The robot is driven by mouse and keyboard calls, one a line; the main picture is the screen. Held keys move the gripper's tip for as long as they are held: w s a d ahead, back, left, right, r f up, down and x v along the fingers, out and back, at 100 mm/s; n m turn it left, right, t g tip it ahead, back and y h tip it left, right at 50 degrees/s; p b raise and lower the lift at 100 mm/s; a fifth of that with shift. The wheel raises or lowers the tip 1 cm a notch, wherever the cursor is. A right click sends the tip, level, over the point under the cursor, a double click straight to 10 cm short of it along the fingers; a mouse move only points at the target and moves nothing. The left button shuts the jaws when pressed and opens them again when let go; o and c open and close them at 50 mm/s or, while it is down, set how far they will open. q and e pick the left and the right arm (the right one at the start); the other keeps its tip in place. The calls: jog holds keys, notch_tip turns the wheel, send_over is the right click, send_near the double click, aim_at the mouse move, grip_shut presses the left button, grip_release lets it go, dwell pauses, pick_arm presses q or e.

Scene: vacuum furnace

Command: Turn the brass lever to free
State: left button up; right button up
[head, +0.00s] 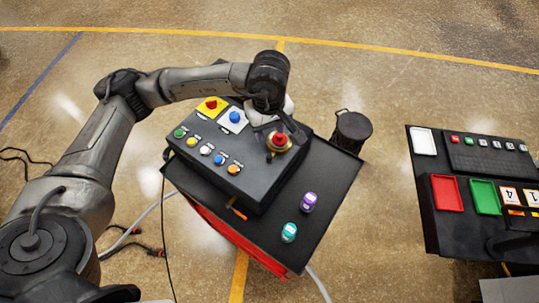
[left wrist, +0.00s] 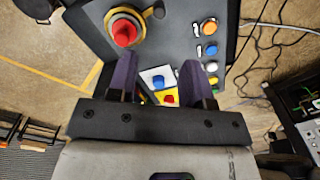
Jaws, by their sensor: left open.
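A red knob on a round brass base (head: 279,143) stands at the right end of the black control box (head: 225,165). It also shows at the upper left of the left wrist view (left wrist: 125,32). A small dark ball (left wrist: 158,10) is beside the brass base there; I cannot tell whether it is a lever's end. My left gripper (head: 284,130) is over the box's far right part, close to the brass base, and partly hides it. In the left wrist view its two fingers (left wrist: 158,78) are apart with nothing between them, and the red knob lies outside them. My right gripper is not in view.
The box carries a yellow plate with a red button (head: 211,105), a white plate with a blue button (head: 234,118) and several coloured buttons. Purple (head: 308,201) and teal (head: 289,232) cylinders stand on the cart. A black bin (head: 352,130) is behind; another cart (head: 425,190) is right.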

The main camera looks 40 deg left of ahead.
aim_at(269, 156)
pick_arm(q)
notch_tip(269, 156, down, 14)
jog(key=p, duration=0.3)
jog(key=shift+p, duration=0.35)
jog(key=shift+r, duration=0.1)
grip_shut()
dwell(0.3)
